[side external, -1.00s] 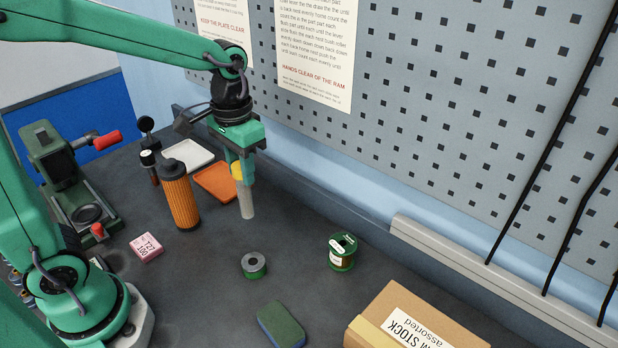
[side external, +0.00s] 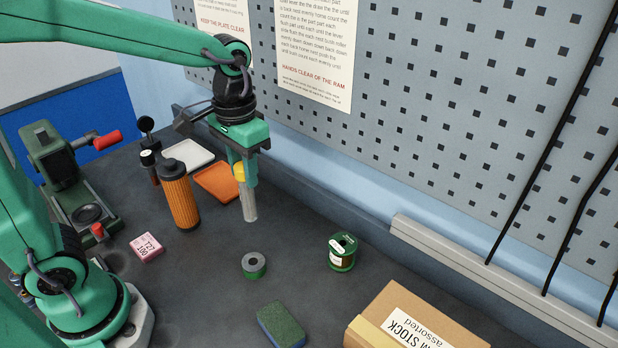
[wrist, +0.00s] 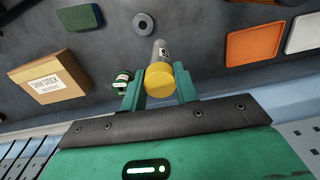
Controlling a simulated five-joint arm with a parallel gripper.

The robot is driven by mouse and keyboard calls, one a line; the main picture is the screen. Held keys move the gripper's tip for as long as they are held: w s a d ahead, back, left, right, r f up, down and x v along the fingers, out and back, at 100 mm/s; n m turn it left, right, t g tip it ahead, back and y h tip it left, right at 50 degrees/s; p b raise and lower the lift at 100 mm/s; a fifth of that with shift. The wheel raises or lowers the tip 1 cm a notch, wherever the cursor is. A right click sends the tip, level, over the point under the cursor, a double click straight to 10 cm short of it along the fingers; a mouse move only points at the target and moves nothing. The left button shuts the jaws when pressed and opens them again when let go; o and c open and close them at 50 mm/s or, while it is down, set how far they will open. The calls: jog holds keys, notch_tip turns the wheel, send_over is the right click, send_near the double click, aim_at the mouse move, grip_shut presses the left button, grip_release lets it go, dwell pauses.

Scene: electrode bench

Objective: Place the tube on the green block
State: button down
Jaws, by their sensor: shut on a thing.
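A grey tube with a yellow cap (side external: 249,204) hangs upright, cap up, in my gripper (side external: 245,180). The wrist view shows the yellow cap end of the tube (wrist: 159,82) between the two green fingers of my gripper (wrist: 158,90), which are shut on it. The tube's lower end looks a little above the bench, but the exact gap is hard to tell. The green block (side external: 281,325) lies flat on the bench at the bottom of the side view, with nothing on it. It shows at the top left of the wrist view (wrist: 80,17). The tube is well apart from it.
A cardboard box (side external: 410,320) is right of the block. An orange tray (side external: 216,183), orange cylinder (side external: 180,202) and pink block (side external: 147,247) are to the left. The wall (side external: 450,120) is behind.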

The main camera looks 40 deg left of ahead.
jog(key=shift+s+d+r, duration=0.15)
jog(key=shift+s+d, duration=0.1)
jog(key=shift+d, duration=0.15)
jog(key=s+d+r, duration=0.3)
jog(key=s+d, duration=0.7)
jog(key=w+a+f, duration=0.7)
jog(key=f, duration=0.4)
jog(key=shift+a+n, duration=0.3)
dwell(0.6)
jog(key=shift+f, duration=0.15)
jog(key=c, duration=1.1)
grip_release()
jog(key=shift+o, duration=0.2)
notch_tip(320, 180, up, 12)
jog(key=shift+r, duration=0.2)
